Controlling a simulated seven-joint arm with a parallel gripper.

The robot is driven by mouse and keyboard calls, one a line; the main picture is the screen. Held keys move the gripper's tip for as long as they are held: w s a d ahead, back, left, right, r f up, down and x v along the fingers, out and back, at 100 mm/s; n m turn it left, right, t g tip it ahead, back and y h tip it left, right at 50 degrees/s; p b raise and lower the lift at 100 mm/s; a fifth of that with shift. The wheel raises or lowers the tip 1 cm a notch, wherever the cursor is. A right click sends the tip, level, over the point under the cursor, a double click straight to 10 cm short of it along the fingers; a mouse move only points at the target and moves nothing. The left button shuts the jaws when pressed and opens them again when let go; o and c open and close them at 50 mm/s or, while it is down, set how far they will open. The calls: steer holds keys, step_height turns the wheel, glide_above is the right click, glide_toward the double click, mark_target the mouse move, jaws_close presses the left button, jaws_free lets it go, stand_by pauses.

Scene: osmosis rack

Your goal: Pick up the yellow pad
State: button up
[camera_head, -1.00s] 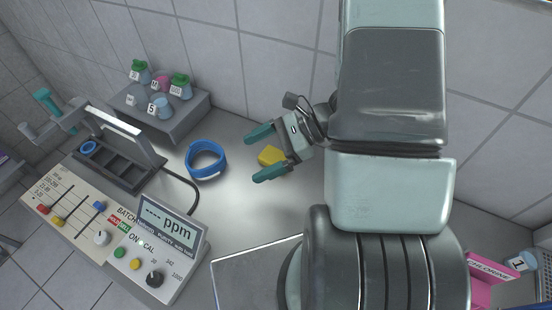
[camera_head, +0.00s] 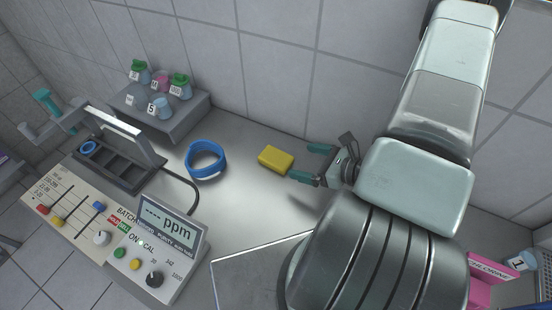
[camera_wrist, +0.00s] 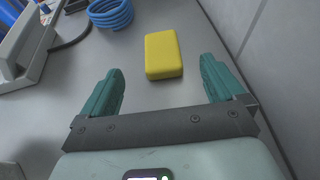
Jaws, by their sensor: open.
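The yellow pad (camera_head: 276,159) is a small block lying flat on the grey bench, right of the blue coil. It also shows in the wrist view (camera_wrist: 163,54), beyond my fingertips and roughly between their lines. My gripper (camera_head: 306,165) is open and empty, with teal fingers, just to the right of the pad in the head view. In the wrist view my gripper (camera_wrist: 160,78) has its two fingers wide apart, with the pad lying ahead of them and not held.
A blue coil (camera_head: 190,160) lies left of the pad. A grey block with jars (camera_head: 185,125) stands behind it. A control box with a ppm display (camera_head: 168,222) and a cable are at the left. The tiled wall (camera_head: 270,70) runs close behind the pad. Bench around the pad is clear.

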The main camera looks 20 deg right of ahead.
mark_target(277, 157)
steer(key=shift+a+f, duration=0.1)
steer(key=shift+f, duration=0.45)
steer(key=x, duration=1)
steer(key=shift+w+f, duration=0.25)
steer(key=shift+w, duration=0.05)
steer(key=c, duration=1)
steer(key=shift+r, duration=0.15)
